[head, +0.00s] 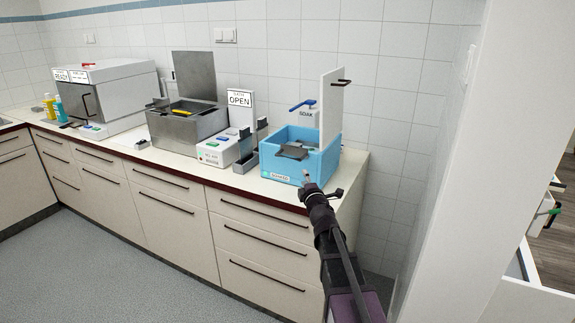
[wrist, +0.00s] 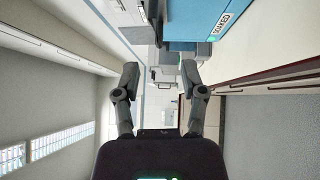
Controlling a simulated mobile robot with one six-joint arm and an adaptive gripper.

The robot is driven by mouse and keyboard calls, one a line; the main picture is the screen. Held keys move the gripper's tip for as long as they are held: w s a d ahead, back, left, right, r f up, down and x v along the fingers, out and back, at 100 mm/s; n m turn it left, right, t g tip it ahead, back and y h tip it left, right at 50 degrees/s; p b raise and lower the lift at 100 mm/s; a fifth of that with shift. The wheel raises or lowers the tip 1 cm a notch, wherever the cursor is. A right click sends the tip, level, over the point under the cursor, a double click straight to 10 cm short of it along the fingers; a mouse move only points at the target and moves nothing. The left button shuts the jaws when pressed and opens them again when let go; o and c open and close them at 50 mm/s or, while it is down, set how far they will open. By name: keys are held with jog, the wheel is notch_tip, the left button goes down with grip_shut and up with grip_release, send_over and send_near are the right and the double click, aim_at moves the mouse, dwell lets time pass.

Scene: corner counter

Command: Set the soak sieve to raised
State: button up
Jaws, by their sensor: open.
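The blue soak basin (head: 318,167) stands at the right end of the counter, with a SOAK sign behind it. Its white lid (head: 332,110) stands upright on the right side, with a dark handle. A label (head: 279,177) on the front reads SOAKED in the wrist view (wrist: 220,26). The basin's interior is mostly hidden. My gripper (head: 322,183) is open and empty, just in front of the basin's lower right. In the wrist view, my gripper (wrist: 160,73) has its fingers spread.
Left of the basin stand a grey caddy (head: 247,160), a white box with an OPEN sign (head: 239,99), a steel tub with raised lid (head: 190,126) and a white machine (head: 118,92). A wall (head: 440,180) stands close on the right.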

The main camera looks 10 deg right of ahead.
aim_at(287, 157)
jog(key=shift+w+a+n+y, duration=0.15)
jog(key=shift+a+n+y, duration=0.3)
jog(key=shift+n, duration=0.25)
jog(key=shift+w+a+n+y, duration=0.15)
jog(key=shift+a+n+y, duration=0.2)
jog(key=shift+n+y, duration=0.3)
jog(key=p+x, duration=0.1)
jog(key=x, duration=1.2)
jog(key=shift+w+d+r, duration=0.1)
jog(key=shift+w+r, duration=0.1)
jog(key=shift+w, duration=0.2)
grip_shut()
